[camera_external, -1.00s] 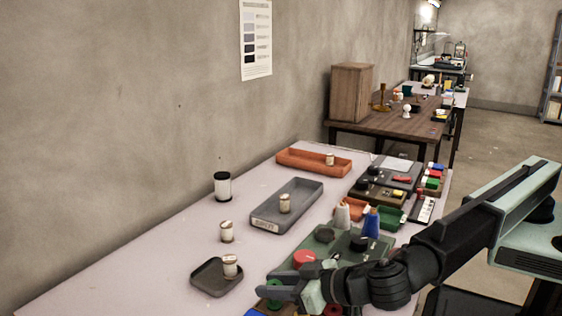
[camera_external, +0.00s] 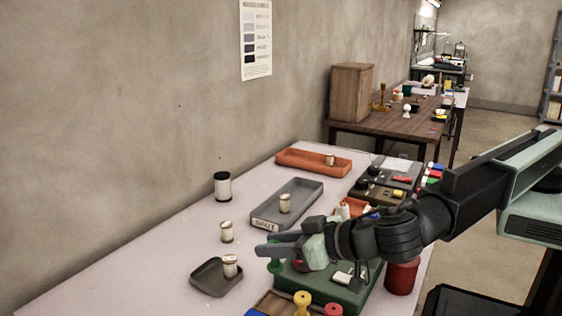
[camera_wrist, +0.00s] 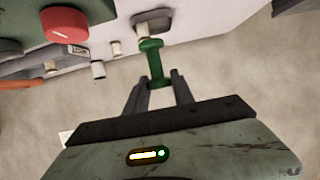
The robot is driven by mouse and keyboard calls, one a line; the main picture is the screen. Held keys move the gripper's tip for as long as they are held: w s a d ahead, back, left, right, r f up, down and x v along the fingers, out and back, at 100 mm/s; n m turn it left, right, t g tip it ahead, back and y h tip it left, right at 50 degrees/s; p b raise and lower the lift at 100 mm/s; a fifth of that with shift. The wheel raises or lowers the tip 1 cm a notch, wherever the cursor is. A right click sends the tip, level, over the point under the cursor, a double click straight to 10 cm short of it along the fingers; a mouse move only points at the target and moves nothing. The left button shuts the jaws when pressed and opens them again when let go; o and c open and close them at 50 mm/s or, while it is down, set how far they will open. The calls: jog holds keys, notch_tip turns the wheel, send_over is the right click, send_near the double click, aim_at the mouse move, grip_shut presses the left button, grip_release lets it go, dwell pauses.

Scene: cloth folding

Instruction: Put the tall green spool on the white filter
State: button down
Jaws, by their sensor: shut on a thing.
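My gripper (camera_external: 268,246) is shut on the tall green spool (camera_external: 275,262) and holds it above the table. In the wrist view the spool (camera_wrist: 156,65) stands out between the fingertips (camera_wrist: 157,84). The white filter (camera_external: 222,186), a white cylinder with black ends, stands upright on the table by the wall, farther back and left of my gripper. What looks like the same filter also shows left of the spool in the wrist view (camera_wrist: 98,70). Nothing touches the filter.
Small jars stand on the table (camera_external: 227,232), on a dark tray (camera_external: 205,284) and in a grey tray (camera_external: 262,224). An orange tray (camera_external: 290,163) lies farther back. A green machine (camera_external: 325,288) is under my arm. A wooden rack holds a yellow spool (camera_external: 302,298).

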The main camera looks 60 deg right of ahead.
jog(key=w+d+r+m+g+h+p, duration=0.1)
jog(key=w+d+m+h, duration=0.15)
jog(key=w+d, duration=0.75)
jog(key=w+d+r+m+h+p, duration=0.1)
jog(key=w+d+r+m+h, duration=0.15)
jog(key=w+d, duration=0.85)
jog(key=w+d+m+g+h+p, duration=0.1)
jog(key=w+d+m+h+p, duration=0.2)
jog(key=d, duration=1.3)
jog(key=n+b, duration=0.1)
jog(key=b, duration=0.2)
send_over(222, 174)
jog(key=shift+s+f, duration=0.25)
jog(key=shift+f, duration=0.35)
jog(key=f+b, duration=0.1)
jog(key=f, duration=0.1)
jog(key=f+b, duration=0.2)
jog(key=shift+w+a+b, duration=0.1)
jog(key=shift+w+b, duration=0.1)
jog(key=shift+b, duration=0.1)
jog(key=shift+r, duration=0.25)
jog(key=shift+f, duration=0.15)
jog(key=c, duration=1.1)
grip_release()
